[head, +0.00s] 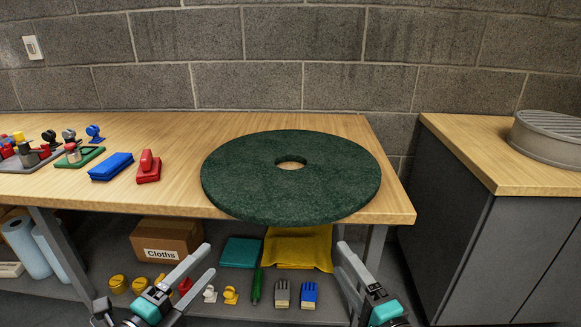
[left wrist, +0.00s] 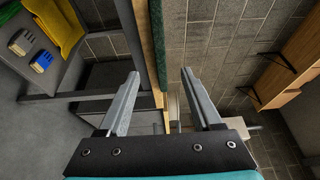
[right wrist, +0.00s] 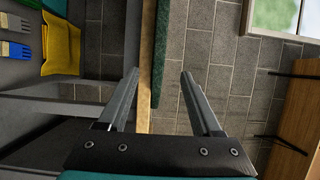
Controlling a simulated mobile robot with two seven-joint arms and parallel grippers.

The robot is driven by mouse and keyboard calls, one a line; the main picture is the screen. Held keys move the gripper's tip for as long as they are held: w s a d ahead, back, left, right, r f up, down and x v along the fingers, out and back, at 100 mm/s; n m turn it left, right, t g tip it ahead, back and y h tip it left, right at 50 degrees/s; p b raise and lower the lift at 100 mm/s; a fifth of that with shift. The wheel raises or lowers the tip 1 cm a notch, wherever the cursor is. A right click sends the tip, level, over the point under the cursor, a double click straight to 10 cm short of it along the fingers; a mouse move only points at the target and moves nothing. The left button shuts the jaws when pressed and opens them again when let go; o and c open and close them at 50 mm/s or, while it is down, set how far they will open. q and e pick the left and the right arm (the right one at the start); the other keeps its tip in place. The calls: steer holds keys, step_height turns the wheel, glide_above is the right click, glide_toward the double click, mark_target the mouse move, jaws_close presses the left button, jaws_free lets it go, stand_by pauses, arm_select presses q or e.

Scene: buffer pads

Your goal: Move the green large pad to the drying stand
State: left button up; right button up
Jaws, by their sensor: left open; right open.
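The green large pad (head: 330,185) is a thick dark green disc with a round centre hole. It lies flat at the right end of the wooden table, its front edge overhanging the table front. It shows edge-on as a green strip in the left wrist view (left wrist: 156,45) and right wrist view (right wrist: 160,50). My left gripper (head: 208,260) is open and empty, low in front of the pad's left side. My right gripper (head: 341,258) is open and empty, in front of its right side. A round grey ribbed piece (head: 548,140), possibly the drying stand, sits on the right cabinet, cut off by the frame.
On the table (head: 60,190), left of the pad, are a red block with a handle (head: 148,168), a blue block (head: 111,166) and small tools. A lower shelf holds a Cloths box (head: 166,240), a yellow cloth (head: 298,248) and brushes. A gap separates table and cabinet (head: 470,235).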

mark_target(249, 218)
arm_select(q)
steer(key=x, duration=1.5)
arm_select(e)
steer(key=x, duration=1.5)
arm_select(q)
jaws_close()
arm_select(e)
jaws_close()
